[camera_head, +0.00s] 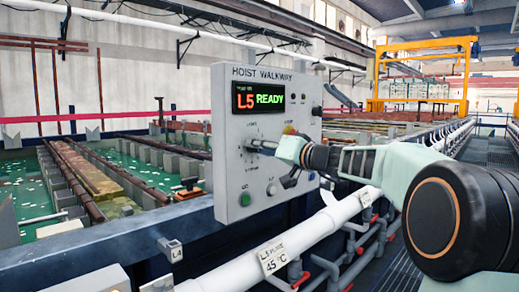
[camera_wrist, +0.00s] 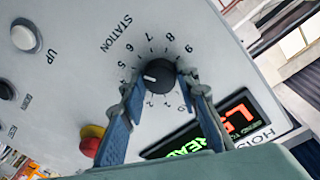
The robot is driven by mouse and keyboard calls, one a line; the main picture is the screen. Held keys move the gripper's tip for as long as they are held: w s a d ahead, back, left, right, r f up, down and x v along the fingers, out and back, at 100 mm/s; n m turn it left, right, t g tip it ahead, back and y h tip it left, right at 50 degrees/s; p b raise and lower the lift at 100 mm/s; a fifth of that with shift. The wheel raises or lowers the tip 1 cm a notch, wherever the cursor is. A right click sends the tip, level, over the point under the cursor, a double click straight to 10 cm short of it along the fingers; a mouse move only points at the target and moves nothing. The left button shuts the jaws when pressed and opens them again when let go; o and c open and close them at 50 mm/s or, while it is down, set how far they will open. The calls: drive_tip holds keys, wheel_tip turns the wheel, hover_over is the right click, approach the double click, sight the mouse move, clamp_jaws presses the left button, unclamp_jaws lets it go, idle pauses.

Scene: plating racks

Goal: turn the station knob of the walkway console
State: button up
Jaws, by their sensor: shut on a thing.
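The walkway console (camera_head: 228,170) is a grey upright box marked HOIST WALKWAY. Its display (camera_head: 262,99) reads L5 in red and READY in green. In the wrist view the station knob (camera_wrist: 160,72) is round and black, inside a ring of numbers under the word STATION. Its white mark points left in the picture, near the 5; some numbers are covered by the fingers. My gripper (camera_wrist: 157,82) has one blue-grey finger on each side of the knob and is shut on it.
A green button (camera_head: 246,199) sits low on the console. A red and yellow button (camera_wrist: 92,139) and a white UP button (camera_wrist: 25,38) are near the knob. A white pipe (camera_head: 300,238) runs below. Green tanks (camera_head: 30,190) lie left; a grating walkway lies right.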

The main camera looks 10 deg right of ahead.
drive_tip(key=shift+w+d+r+m+g+y+p, duration=0.1)
drive_tip(key=shift+m+g+y+p, duration=0.25)
drive_tip(key=shift+m+p, duration=3.65)
drive_tip(key=shift+d+r+m+g+y+p, duration=0.15)
drive_tip(key=shift+m+g+p, duration=0.5)
drive_tip(key=shift+m, duration=6.35)
drive_tip(key=shift+a+f+t+p, duration=0.1)
drive_tip(key=shift+f+t+p, duration=0.05)
drive_tip(key=shift+t+p, duration=0.15)
drive_tip(key=o, duration=1.2)
drive_tip(key=shift+c, duration=0.2)
drive_tip(key=v, duration=1.2)
